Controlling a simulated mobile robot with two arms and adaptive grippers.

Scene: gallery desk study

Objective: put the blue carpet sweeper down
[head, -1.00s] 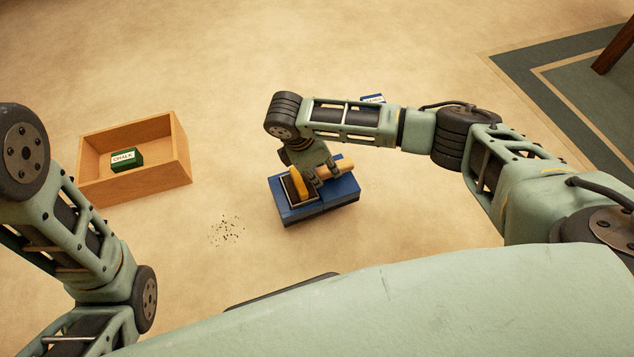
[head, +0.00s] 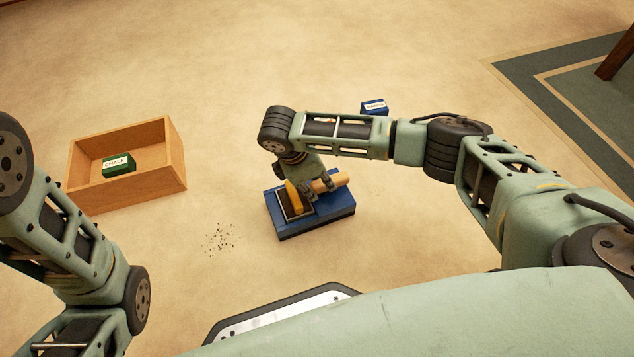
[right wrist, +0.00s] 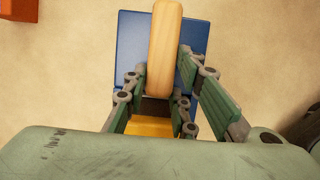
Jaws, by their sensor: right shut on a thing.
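The blue carpet sweeper (head: 333,212) is a blue box with a wooden handle and a yellow part on top, at the middle of the head view. It is at or close to the tan floor; I cannot tell whether it touches. My right gripper (head: 318,187) comes down from above and is shut on its wooden handle. In the right wrist view, the handle (right wrist: 165,45) runs between the two fingers, with the blue body (right wrist: 132,50) below. My left gripper is out of view; only my left arm shows.
A wooden open box (head: 180,153) holding a green chalk box (head: 119,165) stands on the left. Dark crumbs (head: 222,238) lie left of the sweeper. A small blue labelled box (head: 375,107) is behind my right arm. A green-bordered rug (head: 560,90) lies at upper right.

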